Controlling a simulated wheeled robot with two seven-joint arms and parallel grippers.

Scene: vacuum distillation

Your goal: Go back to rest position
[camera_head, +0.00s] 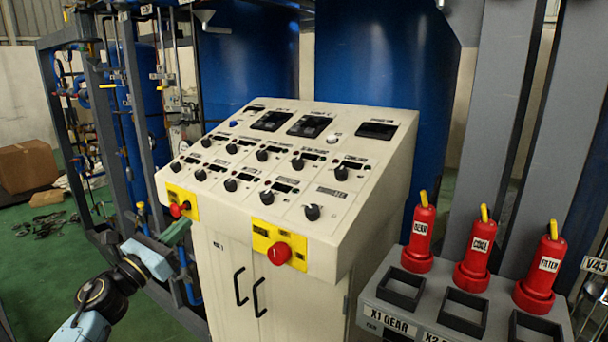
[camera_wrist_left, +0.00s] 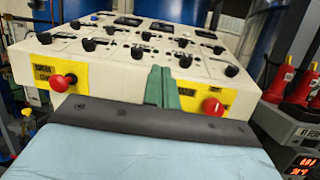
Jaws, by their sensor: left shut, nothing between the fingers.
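My left gripper (camera_head: 179,231) is in front of the left part of the cream control console (camera_head: 325,188), below its left yellow plate. Its green fingers are shut and empty. They also show together in the left wrist view (camera_wrist_left: 162,88), pointing at the console front between two red knobs. The left red knob (camera_head: 176,211) and the right red knob (camera_head: 278,254) sit on yellow plates. I cannot tell if the fingers touch the console; nothing is held. My right gripper is in neither view.
Red cylinders (camera_head: 474,257) stand on a grey labelled stand (camera_head: 385,322) at the right. A metal frame (camera_head: 103,120) with pipes rises at the left, near my left arm. A cardboard box (camera_head: 27,166) and loose tools (camera_head: 45,223) lie on the green floor. Blue tanks (camera_head: 375,60) stand behind.

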